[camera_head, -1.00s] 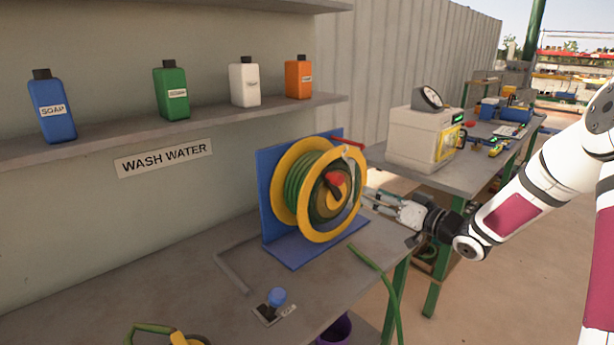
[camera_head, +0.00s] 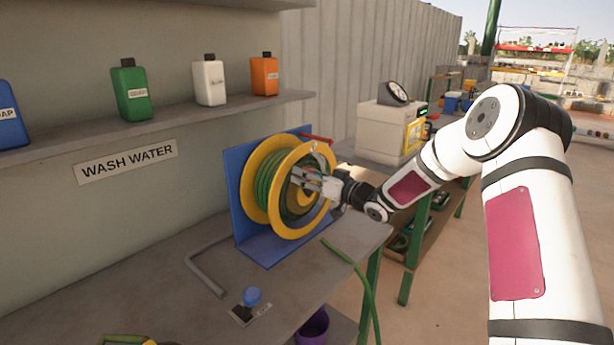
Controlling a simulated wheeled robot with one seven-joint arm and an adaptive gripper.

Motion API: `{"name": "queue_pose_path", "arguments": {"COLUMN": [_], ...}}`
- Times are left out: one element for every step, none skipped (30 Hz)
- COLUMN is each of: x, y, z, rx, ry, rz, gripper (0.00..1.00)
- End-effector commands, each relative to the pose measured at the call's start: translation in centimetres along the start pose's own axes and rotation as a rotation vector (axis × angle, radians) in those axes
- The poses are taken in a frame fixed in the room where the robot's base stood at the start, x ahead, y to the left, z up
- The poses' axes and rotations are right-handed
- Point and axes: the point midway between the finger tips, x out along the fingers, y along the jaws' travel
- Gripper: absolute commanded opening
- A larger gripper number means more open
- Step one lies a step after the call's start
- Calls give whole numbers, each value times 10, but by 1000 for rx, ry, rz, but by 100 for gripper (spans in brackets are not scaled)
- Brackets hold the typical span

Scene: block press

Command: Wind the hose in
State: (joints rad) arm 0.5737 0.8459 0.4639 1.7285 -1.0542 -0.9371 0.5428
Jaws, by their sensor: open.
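The hose reel (camera_head: 263,162) has yellow rims and stands on a blue bracket (camera_head: 240,220) on the grey bench. Green hose (camera_head: 268,185) is wound on its drum. A loose length of green hose (camera_head: 352,268) runs over the bench's front edge and hangs down. My gripper (camera_head: 298,177) is open in front of the reel's face, near its hub. The red knob seen there earlier is hidden behind the gripper, so I cannot tell whether the fingers are around it or touching it.
A blue push knob (camera_head: 252,296) on a small plate stands on the bench, near a bent grey pipe (camera_head: 205,270). Several bottles stand on the shelf above. A purple bucket (camera_head: 312,325) is below the bench edge. A beige machine (camera_head: 385,133) stands at the right.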

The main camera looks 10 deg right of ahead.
Motion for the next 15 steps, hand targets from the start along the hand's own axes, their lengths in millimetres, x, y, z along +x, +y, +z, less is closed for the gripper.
{"name": "queue_pose_path", "arguments": {"x": [2,3,4,4,4,4,4,4,4,4,4,4,4,4,4], "y": [0,0,0,0,0,0,0,0,0,0,0,0,0,0,0], "z": [0,0,0,0,0,0,0,0,0,0,0,0,0,0,0], "rx": [0,0,0,0,0,0,0,0,0,0,0,0,0,0,0], "ry": [0,0,-1,-1,-1,-1,-1,-1,0,0,0,0,0,0,0], "rz": [0,0,0,1,0,0,0,0,0,0,0,0,0,0,0], "gripper": [51,51,51,51,51,51,51,51,51,51,46,37,31,24,15]}}
